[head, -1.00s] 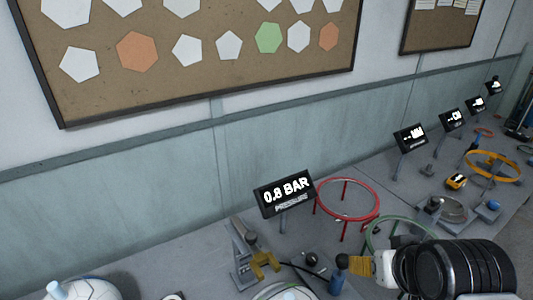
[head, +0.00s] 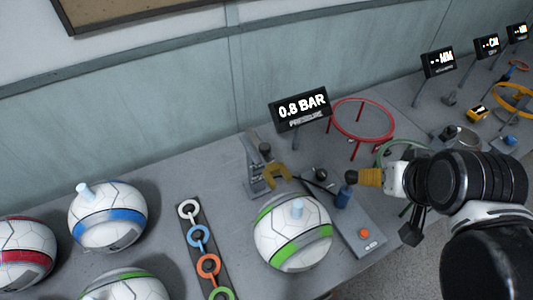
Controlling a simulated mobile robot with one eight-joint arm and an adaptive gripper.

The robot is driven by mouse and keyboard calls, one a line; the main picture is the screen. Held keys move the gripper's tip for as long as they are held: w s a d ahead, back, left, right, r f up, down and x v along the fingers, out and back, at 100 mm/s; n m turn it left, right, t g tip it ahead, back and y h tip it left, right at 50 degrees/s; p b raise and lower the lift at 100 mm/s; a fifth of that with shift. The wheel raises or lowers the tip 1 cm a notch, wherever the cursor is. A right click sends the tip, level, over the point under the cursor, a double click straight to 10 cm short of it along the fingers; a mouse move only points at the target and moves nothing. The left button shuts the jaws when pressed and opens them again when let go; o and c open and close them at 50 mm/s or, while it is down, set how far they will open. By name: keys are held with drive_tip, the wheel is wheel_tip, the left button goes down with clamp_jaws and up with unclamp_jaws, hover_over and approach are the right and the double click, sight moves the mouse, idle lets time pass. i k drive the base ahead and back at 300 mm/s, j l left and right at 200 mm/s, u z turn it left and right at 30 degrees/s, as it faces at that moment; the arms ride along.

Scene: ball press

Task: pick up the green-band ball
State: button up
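A white ball with a green band (head: 292,232) stands below the pressure display, in front of the yellow fork-shaped holder (head: 277,174). A pale blue plug shows on its top. A second ball with a green band (head: 125,287) is cut off by the bottom edge at the left. My gripper (head: 411,233) is small and dark at the right, partly hidden beside my arm. It is apart from both green-band balls, and its opening cannot be made out.
A blue-band ball (head: 107,215) and a red-band ball (head: 25,253) stand at the left. A strip of coloured rings (head: 199,236) lies between the balls. The pressure display (head: 302,107) reads 0.8 BAR. A red ring stand (head: 363,121) stands behind my arm.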

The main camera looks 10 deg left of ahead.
sight(293, 232)
drive_tip(key=k+j+z, duration=0.1)
drive_tip(key=k+j, duration=0.15)
drive_tip(key=j, duration=0.25)
drive_tip(key=k+j+z, duration=0.1)
drive_tip(key=k+j, duration=0.15)
drive_tip(key=j, duration=0.25)
drive_tip(key=k+j+z, duration=0.1)
drive_tip(key=k+j, duration=0.2)
drive_tip(key=j, duration=0.15)
drive_tip(key=k+j, duration=0.25)
drive_tip(key=j, duration=0.2)
drive_tip(key=z, duration=0.05)
